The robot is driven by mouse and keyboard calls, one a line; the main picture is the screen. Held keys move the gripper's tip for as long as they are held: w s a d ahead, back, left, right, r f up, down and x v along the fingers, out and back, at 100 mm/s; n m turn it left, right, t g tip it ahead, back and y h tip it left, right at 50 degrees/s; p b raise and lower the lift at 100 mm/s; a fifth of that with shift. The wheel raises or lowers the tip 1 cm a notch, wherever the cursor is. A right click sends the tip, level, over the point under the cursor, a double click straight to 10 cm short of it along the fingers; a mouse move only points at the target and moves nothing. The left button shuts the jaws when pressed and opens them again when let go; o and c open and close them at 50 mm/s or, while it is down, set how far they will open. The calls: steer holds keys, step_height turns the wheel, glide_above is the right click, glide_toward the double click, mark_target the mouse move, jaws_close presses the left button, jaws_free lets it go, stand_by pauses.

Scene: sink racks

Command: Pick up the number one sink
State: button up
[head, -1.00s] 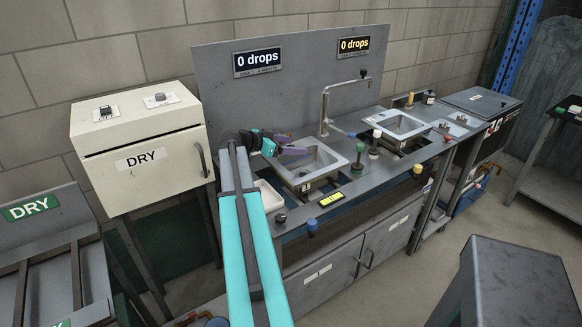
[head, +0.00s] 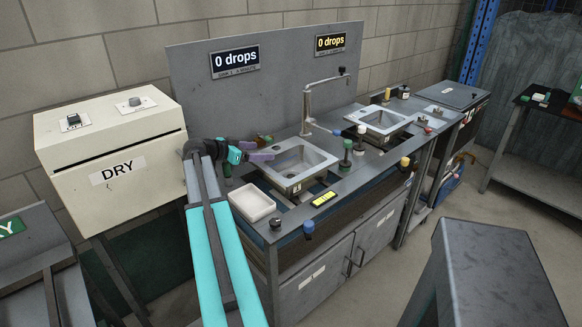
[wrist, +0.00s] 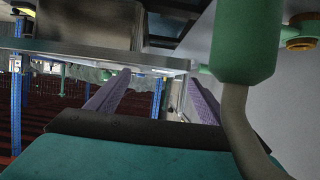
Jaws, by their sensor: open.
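The nearer steel sink (head: 316,160) sits in the grey counter, with a small label on its front rim too small to read. A second sink (head: 398,127) sits farther right. I cannot tell from the labels which is number one. My gripper (head: 262,156) has purple fingers and is at the near sink's back left corner; contact is unclear. In the wrist view the purple fingers of my gripper (wrist: 155,95) stand apart. A metal edge (wrist: 110,55) crosses beyond them, and nothing shows held between them.
A white tray (head: 252,203) lies left of the near sink. A tall faucet (head: 307,108) stands behind it, and several coloured knobs (head: 346,152) are to its right. A white DRY cabinet (head: 112,160) is left. A grey block (head: 495,270) stands in the right foreground.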

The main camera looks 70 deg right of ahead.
mark_target(271, 151)
steer(key=shift+p+x, duration=0.4)
steer(key=shift+x, duration=0.75)
steer(key=shift+p+x, duration=0.75)
steer(key=shift+x, duration=0.3)
steer(key=shift+p+x, duration=0.5)
steer(key=shift+x, duration=1.05)
steer(key=shift+a, duration=0.1)
steer(key=shift+c, duration=0.3)
jaws_close()
steer(key=shift+r, duration=0.1)
